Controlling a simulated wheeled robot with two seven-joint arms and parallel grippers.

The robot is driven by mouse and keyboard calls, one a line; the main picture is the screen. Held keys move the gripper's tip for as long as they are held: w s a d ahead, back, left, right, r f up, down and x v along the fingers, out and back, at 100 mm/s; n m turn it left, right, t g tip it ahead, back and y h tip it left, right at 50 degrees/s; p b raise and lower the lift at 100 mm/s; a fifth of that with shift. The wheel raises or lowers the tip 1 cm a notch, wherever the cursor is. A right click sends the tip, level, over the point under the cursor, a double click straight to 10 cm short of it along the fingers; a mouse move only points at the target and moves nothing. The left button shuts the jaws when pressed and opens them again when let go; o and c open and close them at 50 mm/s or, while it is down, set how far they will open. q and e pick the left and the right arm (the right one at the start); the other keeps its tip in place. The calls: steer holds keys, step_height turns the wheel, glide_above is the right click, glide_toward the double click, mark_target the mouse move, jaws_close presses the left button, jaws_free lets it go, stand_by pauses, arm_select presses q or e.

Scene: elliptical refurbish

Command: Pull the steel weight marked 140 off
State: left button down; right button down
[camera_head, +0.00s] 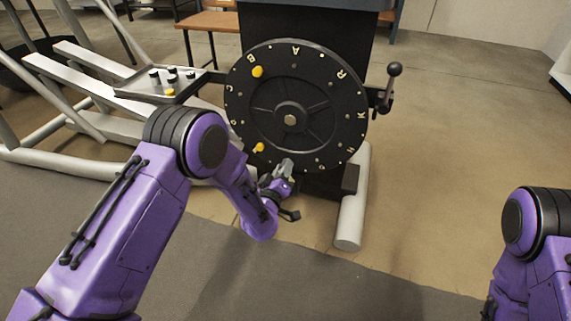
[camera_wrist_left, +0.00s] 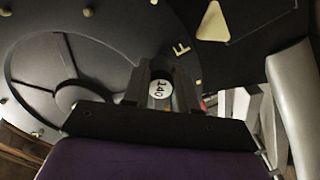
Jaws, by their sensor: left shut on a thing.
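The steel weight marked 140 (camera_wrist_left: 158,89) shows its white round label between the two fingers of my left gripper (camera_wrist_left: 158,92) in the left wrist view. The gripper is shut on it, close to the face of the black lettered disc (camera_head: 290,75). In the head view my left gripper (camera_head: 283,172) is at the lower edge of the disc, and the weight itself cannot be made out there. Whether the weight still touches the disc is hidden. My right gripper is out of view; only part of my right arm shows at the right edge.
A tray (camera_head: 137,90) with several small dark pieces stands left of the disc. White frame tubes (camera_head: 351,215) stand below and left. The floor to the right is clear.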

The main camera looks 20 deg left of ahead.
arm_select(q)
steer(key=s+p, duration=0.2)
steer(key=s, duration=0.9)
steer(key=shift+a+p, duration=0.2)
steer(key=shift+p, duration=0.2)
steer(key=shift+s+r, duration=0.1)
